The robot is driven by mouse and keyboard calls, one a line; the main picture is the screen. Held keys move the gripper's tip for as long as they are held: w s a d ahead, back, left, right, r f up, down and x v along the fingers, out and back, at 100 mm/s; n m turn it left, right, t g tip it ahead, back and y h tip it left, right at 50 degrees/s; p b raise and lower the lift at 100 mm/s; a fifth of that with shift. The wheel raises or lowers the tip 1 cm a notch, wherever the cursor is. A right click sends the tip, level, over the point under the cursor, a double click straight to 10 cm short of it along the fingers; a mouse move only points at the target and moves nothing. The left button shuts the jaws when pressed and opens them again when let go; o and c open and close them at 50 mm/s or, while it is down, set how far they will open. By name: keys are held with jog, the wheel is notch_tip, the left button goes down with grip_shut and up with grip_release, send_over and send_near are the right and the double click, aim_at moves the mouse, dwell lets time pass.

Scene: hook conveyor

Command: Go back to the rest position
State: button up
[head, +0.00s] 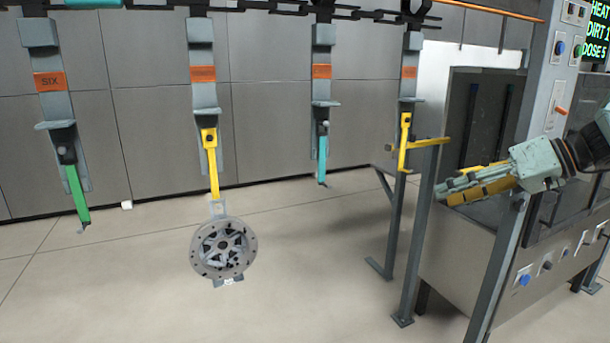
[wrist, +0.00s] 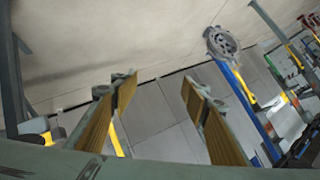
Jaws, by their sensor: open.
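My gripper (head: 448,192) is at the right of the head view, in front of the grey machine and pointing left. Its two fingers with yellow-brown pads also show in the wrist view (wrist: 158,88). They are spread apart with nothing between them. The gripper is to the right of the rightmost hanger, near its yellow hook (head: 405,140); the exact gap is hard to tell.
A round grey metal part (head: 223,247) hangs from a yellow hook (head: 211,165). A green hook (head: 77,195) and a teal hook (head: 322,155) hang empty. The machine (head: 465,250) has a post with buttons (head: 545,110). A grey disc (wrist: 221,42) shows by a blue bar.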

jog(key=s+a+r+m+g+h, duration=0.1)
jog(key=s+a+g+h, duration=0.1)
jog(key=s+a, duration=0.75)
jog(key=s+a+r+g+h, duration=0.2)
jog(key=s+a, duration=0.5)
jog(key=s, duration=0.5)
jog(key=s+f+m+t+h, duration=0.1)
jog(key=s+h, duration=0.4)
jog(key=s, duration=1.9)
jog(key=shift+f+m+t+h, duration=0.3)
jog(key=shift+f+m+t, duration=0.1)
jog(key=shift+f+m, duration=0.5)
jog(key=shift+a, duration=0.1)
